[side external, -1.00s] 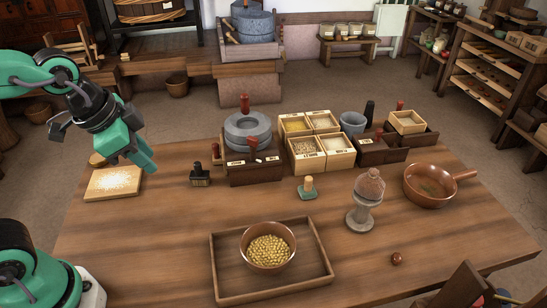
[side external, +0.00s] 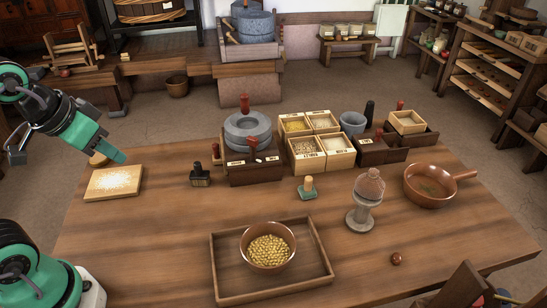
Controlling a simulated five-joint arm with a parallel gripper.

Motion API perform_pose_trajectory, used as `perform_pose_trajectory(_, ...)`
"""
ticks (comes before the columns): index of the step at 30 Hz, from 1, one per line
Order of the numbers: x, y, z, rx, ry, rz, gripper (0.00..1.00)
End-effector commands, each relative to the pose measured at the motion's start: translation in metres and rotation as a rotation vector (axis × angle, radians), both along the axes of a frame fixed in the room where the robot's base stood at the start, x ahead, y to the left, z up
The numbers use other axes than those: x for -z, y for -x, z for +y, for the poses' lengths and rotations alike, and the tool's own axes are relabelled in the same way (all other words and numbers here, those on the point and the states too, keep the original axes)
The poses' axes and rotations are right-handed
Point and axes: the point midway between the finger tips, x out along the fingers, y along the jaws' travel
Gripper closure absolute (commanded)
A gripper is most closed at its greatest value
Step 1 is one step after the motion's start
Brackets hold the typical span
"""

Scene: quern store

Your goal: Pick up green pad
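The green pad (side external: 307,189) stands upright on the table, a small green base with a pale wooden knob on top. It is in front of the grain boxes and behind the tray. My gripper (side external: 120,157) is at the left, high beside the flour-dusted board, far to the left of the pad. Its green fingers overlap from this side, so I cannot tell whether they are open or shut. Nothing shows held at their tips.
A tray (side external: 222,290) with a bowl of grain (side external: 268,248) stands in front of the pad. A black stamp (side external: 200,176) and stone quern (side external: 248,135) are left and behind. A grey pedestal (side external: 362,217) stands right. The flour board (side external: 113,183) lies left.

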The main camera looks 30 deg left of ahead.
Motion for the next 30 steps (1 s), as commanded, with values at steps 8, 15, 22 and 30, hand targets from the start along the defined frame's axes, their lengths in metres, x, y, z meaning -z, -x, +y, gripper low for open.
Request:
perform_pose_trajectory(8, 0.0, 0.0, 0.0, 0.001, 0.0, 0.0, 0.66)
perform_pose_trajectory(15, 0.0, 0.0, 0.0, 0.001, 0.0, 0.0, 0.31)
perform_pose_trajectory(22, 0.0, 0.0, 0.0, 0.002, -0.001, 0.0, 0.31)
perform_pose_trajectory(30, -0.009, -0.013, -0.003, 0.075, -0.032, 0.017, 0.31)
